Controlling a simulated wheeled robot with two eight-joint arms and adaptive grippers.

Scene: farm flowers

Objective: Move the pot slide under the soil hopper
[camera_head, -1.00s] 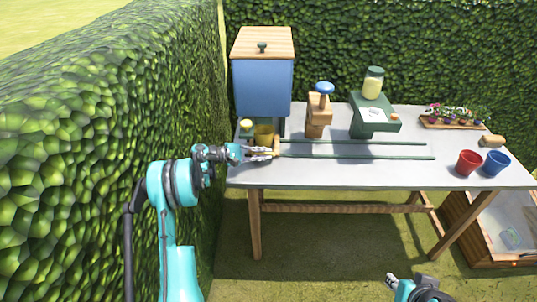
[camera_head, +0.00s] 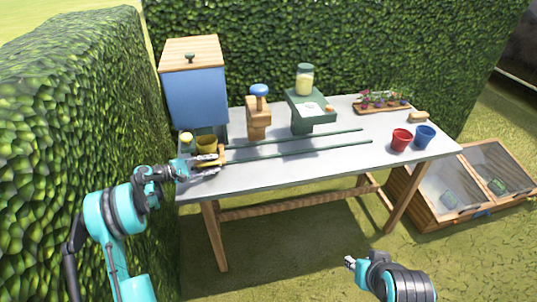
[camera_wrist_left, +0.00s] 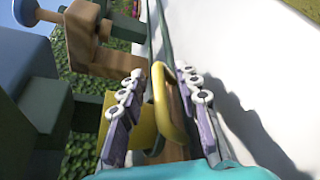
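The pot slide is a wooden carriage (camera_head: 221,152) at the left end of the green rails (camera_head: 300,148). A yellow pot (camera_head: 206,143) is at it, low in front of the blue soil hopper (camera_head: 197,98); exact alignment with the outlet cannot be told. My left gripper (camera_head: 212,160) is at the slide's front. In the left wrist view its fingers (camera_wrist_left: 160,105) stand apart on either side of the slide's yellow handle (camera_wrist_left: 172,108), with a gap visible. My right gripper (camera_head: 350,263) is in front of the table, low and away from the slide; its finger opening is unclear.
A wooden press with a blue knob (camera_head: 258,110) and a green dispenser with a jar (camera_head: 306,105) stand behind the rails. Red (camera_head: 401,139) and blue (camera_head: 424,136) pots and a flower tray (camera_head: 382,107) are at the right. A hedge (camera_head: 75,110) borders the left.

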